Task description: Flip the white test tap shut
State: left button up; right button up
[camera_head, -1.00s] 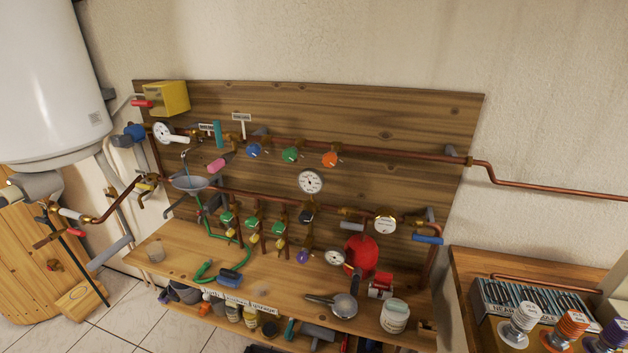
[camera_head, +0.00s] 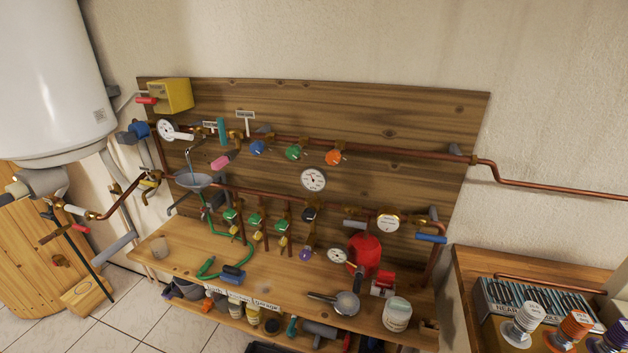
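A white lever handle (camera_head: 184,137) sits on the upper copper pipe at the upper left of the board, just right of a round white gauge (camera_head: 166,129). It lies roughly along the pipe and tilts slightly down to the right. A thin spout (camera_head: 188,157) hangs below it over a grey funnel (camera_head: 193,180). A second white handle (camera_head: 75,210) is on the pipe at the far left, below the white tank. I cannot tell from labels which one is the test tap. Neither of my grippers is in view.
A yellow box (camera_head: 171,95) is above left. The bench (camera_head: 185,247) carries a green hose, a red vessel (camera_head: 364,252) and a white tub (camera_head: 397,315).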

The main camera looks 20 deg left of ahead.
aim_at(171, 135)
jog(key=u, duration=1.4)
